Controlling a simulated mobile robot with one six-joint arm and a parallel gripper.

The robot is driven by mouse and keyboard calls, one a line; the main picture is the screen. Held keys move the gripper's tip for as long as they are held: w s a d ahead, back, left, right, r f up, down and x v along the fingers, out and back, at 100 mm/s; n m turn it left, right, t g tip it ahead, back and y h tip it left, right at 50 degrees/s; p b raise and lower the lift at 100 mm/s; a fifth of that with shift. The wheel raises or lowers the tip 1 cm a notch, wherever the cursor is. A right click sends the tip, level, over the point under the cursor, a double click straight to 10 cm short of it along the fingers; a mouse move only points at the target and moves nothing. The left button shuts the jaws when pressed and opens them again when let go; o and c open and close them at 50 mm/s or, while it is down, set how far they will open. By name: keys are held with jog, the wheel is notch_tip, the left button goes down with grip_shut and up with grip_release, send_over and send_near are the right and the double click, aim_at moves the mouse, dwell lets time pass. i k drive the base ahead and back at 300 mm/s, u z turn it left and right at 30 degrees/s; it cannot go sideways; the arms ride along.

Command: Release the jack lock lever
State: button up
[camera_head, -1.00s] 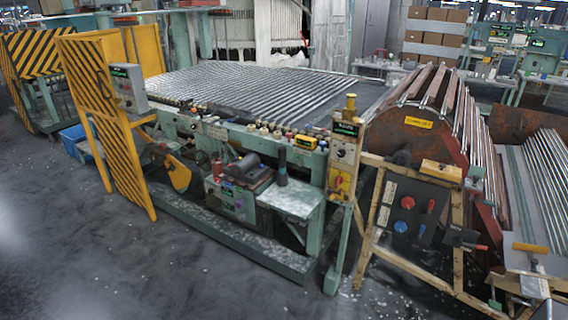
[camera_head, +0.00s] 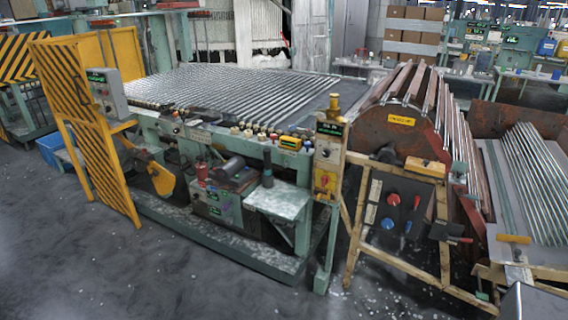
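No jack lock lever can be picked out for certain. A small red-handled lever (camera_head: 459,239) sticks out to the right of a dark control panel (camera_head: 394,207) on the wooden frame. The panel carries a red knob (camera_head: 393,199), a blue knob (camera_head: 387,224) and another short red handle (camera_head: 417,202). A yellow box with a red switch (camera_head: 324,181) sits on the post left of the frame. The labels are too small to read. My gripper is not in view.
A green machine bench with glass tubes (camera_head: 225,88) fills the middle. A rusty drum (camera_head: 395,135) stands right of it, and a rack of tubes (camera_head: 540,180) at far right. Striped yellow guards (camera_head: 85,130) stand at left. The grey floor (camera_head: 75,260) in front is clear.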

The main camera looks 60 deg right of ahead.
aim_at(286, 164)
jog(key=i, duration=0.95)
jog(key=u, duration=0.05)
